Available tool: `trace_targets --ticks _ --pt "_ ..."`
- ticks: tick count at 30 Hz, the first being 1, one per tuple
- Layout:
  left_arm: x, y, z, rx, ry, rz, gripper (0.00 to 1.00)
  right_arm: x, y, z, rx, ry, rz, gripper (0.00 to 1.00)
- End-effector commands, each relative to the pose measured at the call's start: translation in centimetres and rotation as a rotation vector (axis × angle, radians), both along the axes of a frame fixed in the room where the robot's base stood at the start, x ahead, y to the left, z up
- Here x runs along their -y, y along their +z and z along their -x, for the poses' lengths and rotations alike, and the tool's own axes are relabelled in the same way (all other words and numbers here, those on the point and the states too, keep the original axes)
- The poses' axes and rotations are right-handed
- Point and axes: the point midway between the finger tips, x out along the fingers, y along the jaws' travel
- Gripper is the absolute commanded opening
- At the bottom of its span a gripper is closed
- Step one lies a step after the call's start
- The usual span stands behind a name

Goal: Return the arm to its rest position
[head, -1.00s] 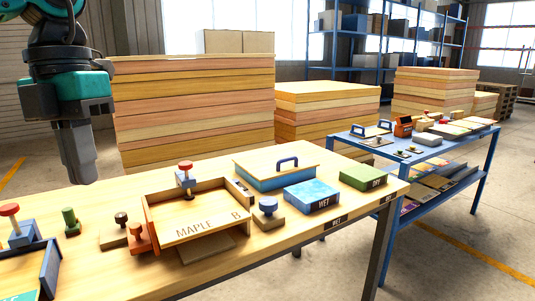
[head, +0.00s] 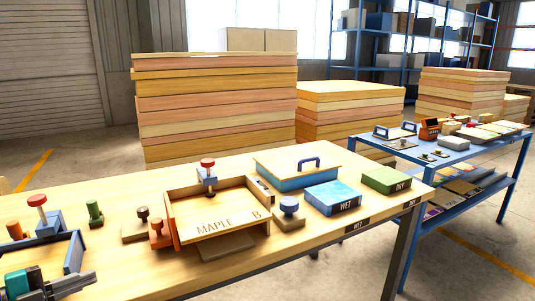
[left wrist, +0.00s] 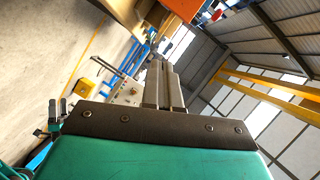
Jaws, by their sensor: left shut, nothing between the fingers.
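My left gripper (head: 78,284) is at the bottom left corner of the head view, with its teal and dark grey body pointing right. It is low, in front of the near left part of the wooden table (head: 130,270), and holds nothing. In the left wrist view its grey fingers (left wrist: 162,82) are together and empty, with blurred floor and a roof beyond them.
A blue-sided tray (head: 74,254) lies close to the left gripper. A frame marked MAPLE B (head: 220,222), stamps, a blue WET pad (head: 333,196) and a green DRY pad (head: 386,180) stand further right. Veneer stacks (head: 215,105) rise behind.

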Motion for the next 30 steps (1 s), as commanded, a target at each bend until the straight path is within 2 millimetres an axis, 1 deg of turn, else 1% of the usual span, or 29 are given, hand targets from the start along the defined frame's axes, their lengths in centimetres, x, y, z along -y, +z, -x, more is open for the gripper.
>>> trace_targets --ticks 1,5,6,8,9,11,12,14,15,18,21,22,24,26,30 --pt "0.1 -2.4 0.8 -0.032 0.085 0.079 0.00 0.0 0.0 0.0 0.000 0.000 0.000 0.88" --pt "1.0 -7.9 2.7 -0.130 0.288 0.241 0.00 0.0 0.0 0.1 -0.002 0.000 -0.001 0.88" --pt "1.6 -9.6 3.4 -0.166 0.346 0.289 0.00 0.0 -0.1 0.1 -0.002 0.000 -0.001 0.88" --pt "2.8 -12.0 4.5 -0.226 0.431 0.361 0.00 0.0 -0.1 0.2 -0.003 0.000 -0.001 0.88" --pt "3.8 -13.6 5.3 -0.269 0.484 0.410 0.00 0.0 -0.1 0.2 -0.004 0.000 -0.001 0.88" --pt "5.6 -15.9 6.5 -0.339 0.558 0.480 0.00 -0.1 -0.1 0.2 -0.004 0.000 -0.001 0.88" --pt "7.0 -17.2 7.3 -0.388 0.604 0.527 0.00 -0.1 -0.1 0.2 -0.005 0.000 -0.001 0.88" --pt "9.3 -19.1 8.4 -0.466 0.666 0.594 0.00 -0.1 -0.1 0.2 -0.006 -0.001 -0.002 0.88" --pt "10.9 -20.1 9.1 -0.515 0.700 0.634 0.00 -0.1 -0.1 0.2 -0.006 -0.001 -0.002 0.88" --pt "14.7 -21.8 10.6 -0.630 0.764 0.722 0.00 -0.1 -0.1 0.2 -0.006 -0.001 -0.002 0.88" --pt "17.7 -22.7 11.5 -0.716 0.800 0.782 0.00 -0.1 -0.1 0.2 -0.006 -0.001 -0.002 0.88" --pt "18.4 -22.9 11.7 -0.736 0.807 0.795 0.00 -0.1 -0.1 0.2 -0.006 -0.001 -0.002 0.88" --pt "19.5 -23.1 12.0 -0.769 0.817 0.816 0.00 -0.1 -0.1 0.2 -0.006 -0.001 -0.002 0.88" --pt "20.0 -23.2 12.2 -0.783 0.822 0.825 0.00 -0.1 -0.1 0.2 -0.006 -0.001 -0.002 0.88" --pt "20.1 -23.2 12.2 -0.784 0.822 0.826 0.00 -0.1 -0.1 0.2 -0.006 -0.001 -0.002 0.88"
